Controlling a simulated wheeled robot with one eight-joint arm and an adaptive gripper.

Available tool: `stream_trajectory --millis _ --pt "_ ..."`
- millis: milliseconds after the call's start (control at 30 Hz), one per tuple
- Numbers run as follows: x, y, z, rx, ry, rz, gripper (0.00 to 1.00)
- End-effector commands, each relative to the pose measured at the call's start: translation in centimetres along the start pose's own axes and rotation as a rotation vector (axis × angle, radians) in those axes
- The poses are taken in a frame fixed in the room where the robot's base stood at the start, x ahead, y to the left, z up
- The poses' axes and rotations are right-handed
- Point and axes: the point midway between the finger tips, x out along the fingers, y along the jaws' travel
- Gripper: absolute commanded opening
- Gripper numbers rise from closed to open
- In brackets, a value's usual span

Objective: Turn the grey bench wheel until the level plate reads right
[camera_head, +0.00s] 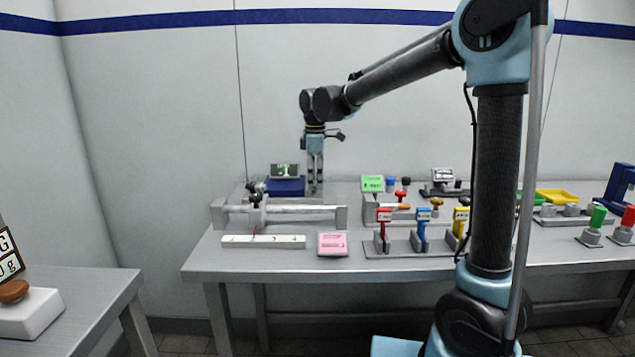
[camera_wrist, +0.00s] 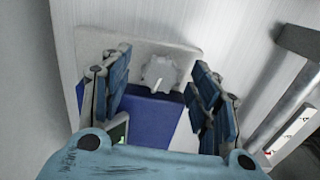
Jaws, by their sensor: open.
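The grey bench wheel (camera_wrist: 160,74) has a scalloped rim and a pale mark. It lies on a light plate beside a blue block (camera_wrist: 150,112) in the wrist view. In the head view the blue block (camera_head: 284,188) stands at the back left of the bench, and I cannot make out the wheel. A small dark-framed plate with a green face (camera_head: 285,170) stands at the block; its reading is too small to tell. My gripper (camera_head: 315,190) points down just right of the block. In the wrist view its open fingers (camera_wrist: 162,86) lie either side of the wheel, with no contact clear.
A slider rail (camera_head: 300,210) and a white scale strip (camera_head: 262,242) lie in front of the block. A pink card (camera_head: 332,244) and red, blue and yellow levers (camera_head: 422,228) stand to the right. A green card (camera_head: 372,183) is behind them.

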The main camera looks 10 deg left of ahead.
Motion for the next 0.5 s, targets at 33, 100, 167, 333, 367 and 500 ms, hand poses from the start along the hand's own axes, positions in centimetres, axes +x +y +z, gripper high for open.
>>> stream_trajectory --millis 33,100,167,333,367,500 --pt "0.24 0.01 0.0 0.0 0.0 0.0 0.56" --pt "0.43 0.0 0.01 0.0 0.0 0.0 0.56" --pt "0.51 -0.01 0.01 0.0 0.0 0.0 0.56" --pt "0.51 -0.01 0.02 0.0 0.0 0.0 0.56" --pt "0.51 0.0 0.02 0.0 0.0 0.0 0.56" --pt "0.5 0.0 0.01 0.0 0.0 0.0 0.27"
